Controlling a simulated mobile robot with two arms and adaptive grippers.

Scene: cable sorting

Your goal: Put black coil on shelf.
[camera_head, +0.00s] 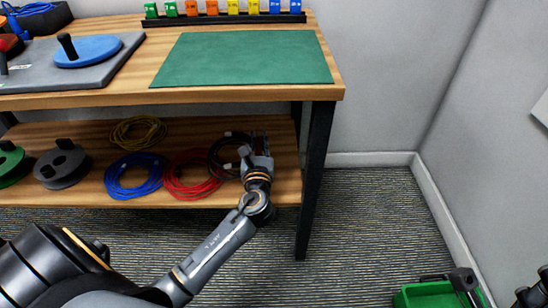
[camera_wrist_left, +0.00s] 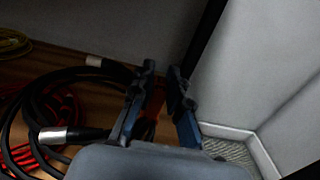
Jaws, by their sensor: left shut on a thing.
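The black coil (camera_head: 217,152) lies at the right end of the lower wooden shelf (camera_head: 287,170), partly over the red coil (camera_head: 185,180). My left gripper (camera_head: 256,146) reaches in over the coil's right side and is shut on it, low at the shelf. In the left wrist view the black coil (camera_wrist_left: 18,125) shows as thick loops with two silver connectors, left of the gripper (camera_wrist_left: 160,95).
Blue (camera_head: 132,176) and yellow (camera_head: 138,132) coils and grey (camera_head: 62,163) and green (camera_head: 10,163) spools share the shelf. The tabletop (camera_head: 335,92) overhangs it; a black table leg (camera_head: 314,170) stands right. A green crate (camera_head: 425,291) is at lower right. The carpet between is clear.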

